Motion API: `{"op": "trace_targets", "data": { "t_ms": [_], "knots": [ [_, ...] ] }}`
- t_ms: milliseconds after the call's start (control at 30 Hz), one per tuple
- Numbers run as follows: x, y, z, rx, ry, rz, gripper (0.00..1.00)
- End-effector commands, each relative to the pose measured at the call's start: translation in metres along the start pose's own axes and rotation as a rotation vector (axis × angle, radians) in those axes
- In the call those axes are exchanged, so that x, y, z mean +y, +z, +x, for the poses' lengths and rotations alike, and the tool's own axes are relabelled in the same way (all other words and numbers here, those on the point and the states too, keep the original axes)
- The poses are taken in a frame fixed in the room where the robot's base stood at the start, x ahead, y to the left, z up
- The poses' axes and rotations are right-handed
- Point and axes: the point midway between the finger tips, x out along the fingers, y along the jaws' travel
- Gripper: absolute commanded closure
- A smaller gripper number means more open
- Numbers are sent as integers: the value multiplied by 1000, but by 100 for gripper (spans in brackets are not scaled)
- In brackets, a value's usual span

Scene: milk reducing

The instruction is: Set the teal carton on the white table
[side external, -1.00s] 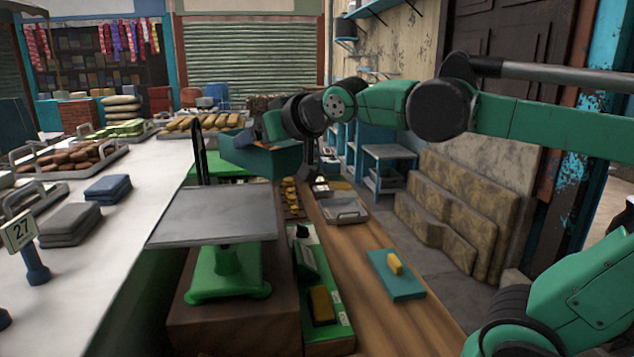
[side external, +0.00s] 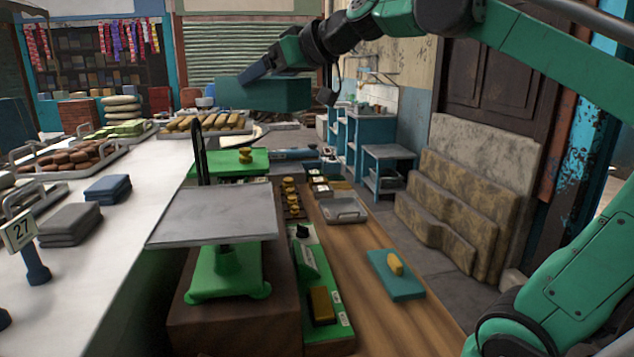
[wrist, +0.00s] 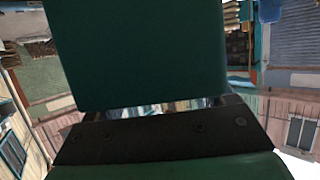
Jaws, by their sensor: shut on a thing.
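The teal carton (side external: 265,94) is held up in the air above the green scale and the counter, lying lengthwise in the side external view. My gripper (side external: 278,62) is shut on it at its upper side; the fingertips are largely hidden. In the wrist view the carton (wrist: 138,55) fills the upper middle, right against the gripper. The white table (side external: 120,225) runs along the left, and the carton is well above its height and to the right of its near part.
A green scale (side external: 228,262) with a grey plate (side external: 215,215) stands beside the table's right edge. Trays of goods, grey folded cloths (side external: 70,224), blue cloths (side external: 108,188) and a number sign (side external: 20,232) occupy the table. Bare white surface lies between them and the scale.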

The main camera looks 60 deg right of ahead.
Motion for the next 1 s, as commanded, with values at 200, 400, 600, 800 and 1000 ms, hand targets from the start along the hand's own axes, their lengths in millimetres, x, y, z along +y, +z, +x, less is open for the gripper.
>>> {"op": "trace_targets", "data": {
  "t_ms": [200,400,600,800,1000],
  "knots": [
    [0,-16,-6,0,0,0,74],
    [-4,-25,-10,0,-6,-2,74],
    [-23,-12,-3,0,-32,-14,74],
    [-41,2,3,0,-35,-16,74],
    [-53,13,5,1,-13,-8,74]
  ]
}}
